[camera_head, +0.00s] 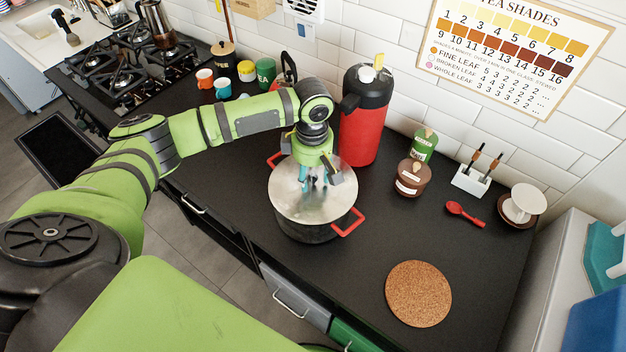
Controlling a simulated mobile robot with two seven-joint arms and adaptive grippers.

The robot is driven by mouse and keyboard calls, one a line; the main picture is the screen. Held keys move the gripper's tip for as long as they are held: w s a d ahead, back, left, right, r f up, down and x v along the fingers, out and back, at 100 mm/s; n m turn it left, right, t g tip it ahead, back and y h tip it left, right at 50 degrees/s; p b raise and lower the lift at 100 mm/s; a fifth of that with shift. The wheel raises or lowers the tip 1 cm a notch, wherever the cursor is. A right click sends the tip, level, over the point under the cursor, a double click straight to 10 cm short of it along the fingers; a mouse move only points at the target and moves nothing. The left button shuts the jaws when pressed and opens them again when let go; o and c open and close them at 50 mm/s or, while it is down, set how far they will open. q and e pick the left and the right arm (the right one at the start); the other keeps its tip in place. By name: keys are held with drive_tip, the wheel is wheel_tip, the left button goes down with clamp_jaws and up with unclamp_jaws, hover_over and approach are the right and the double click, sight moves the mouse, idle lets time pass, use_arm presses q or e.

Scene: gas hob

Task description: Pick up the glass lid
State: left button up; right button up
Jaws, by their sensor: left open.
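The lid (290,205) lies on a dark pot (306,232) with red handles on the counter. Its top looks pale and shiny, and it covers the pot's opening. My left gripper (313,184) is over the middle of the lid, pointing down, with its fingers open around the spot where a knob would be. The knob is hidden by the gripper, and I cannot tell whether the fingers touch it. My right gripper is not in view.
A tall red flask (364,125) stands close behind the pot. A cork mat (418,293) lies on the clear counter at the front right. A gas hob (118,75) is at the left.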

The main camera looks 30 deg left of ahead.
use_arm(q)
drive_tip(key=shift+f, duration=0.15)
drive_tip(key=shift+d, duration=0.1)
drive_tip(key=shift+c, duration=0.4)
clamp_jaws()
drive_tip(key=shift+r, duration=0.2)
